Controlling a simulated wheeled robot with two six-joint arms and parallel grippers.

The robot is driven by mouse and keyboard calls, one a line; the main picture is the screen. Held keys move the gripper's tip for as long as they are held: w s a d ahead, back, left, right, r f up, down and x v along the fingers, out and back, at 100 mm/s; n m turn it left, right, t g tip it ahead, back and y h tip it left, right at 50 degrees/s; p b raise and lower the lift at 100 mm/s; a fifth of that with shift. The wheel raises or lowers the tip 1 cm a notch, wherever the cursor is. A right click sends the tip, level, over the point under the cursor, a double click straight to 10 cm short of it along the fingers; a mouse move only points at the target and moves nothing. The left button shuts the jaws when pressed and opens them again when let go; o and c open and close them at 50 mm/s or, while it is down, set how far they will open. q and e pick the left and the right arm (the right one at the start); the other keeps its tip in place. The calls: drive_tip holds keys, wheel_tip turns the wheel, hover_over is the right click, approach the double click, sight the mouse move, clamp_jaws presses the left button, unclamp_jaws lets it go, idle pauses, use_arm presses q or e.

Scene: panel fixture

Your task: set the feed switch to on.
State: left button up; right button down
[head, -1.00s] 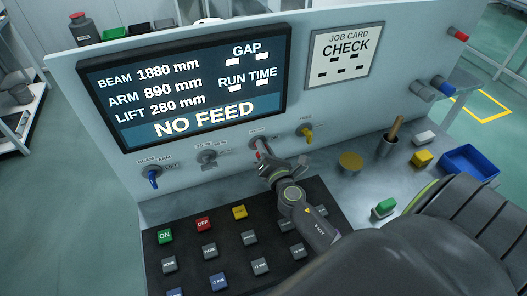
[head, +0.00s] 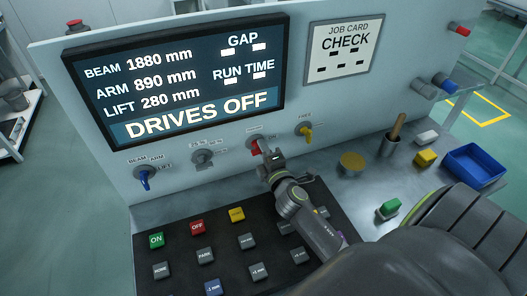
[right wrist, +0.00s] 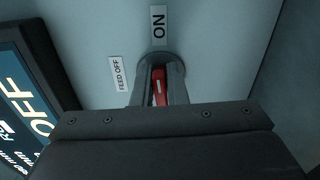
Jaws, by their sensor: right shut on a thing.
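The feed switch (head: 255,147) is a red handle on a round grey base on the upright panel, below the display. My right gripper (head: 262,157) is at it, with its fingers shut on the red handle. In the right wrist view the handle (right wrist: 159,86) shows between the two fingers (right wrist: 158,92), roughly in line with the ON label (right wrist: 158,25). The FEED OFF label (right wrist: 119,73) is to the left of the base. The fingers hide part of the handle. The display (head: 180,80) reads DRIVES OFF. My left gripper is not in view.
A blue-handled selector (head: 145,178), a grey knob (head: 202,156) and a yellow-handled switch (head: 305,131) flank the feed switch. A button console (head: 225,270) lies below. A blue tray (head: 474,166), a cup (head: 390,145) and small blocks stand on the right shelf.

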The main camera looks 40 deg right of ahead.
drive_tip(key=shift+f+m, duration=0.2)
drive_tip(key=shift+m, duration=0.2)
drive_tip(key=c, duration=1.5)
unclamp_jaws()
drive_tip(key=shift+r, duration=0.1)
drive_tip(key=shift+s, duration=0.1)
drive_tip(key=b+v, duration=0.2)
drive_tip(key=v, duration=1.5)
drive_tip(key=shift+s+a, duration=0.1)
drive_tip(key=shift+a, duration=0.1)
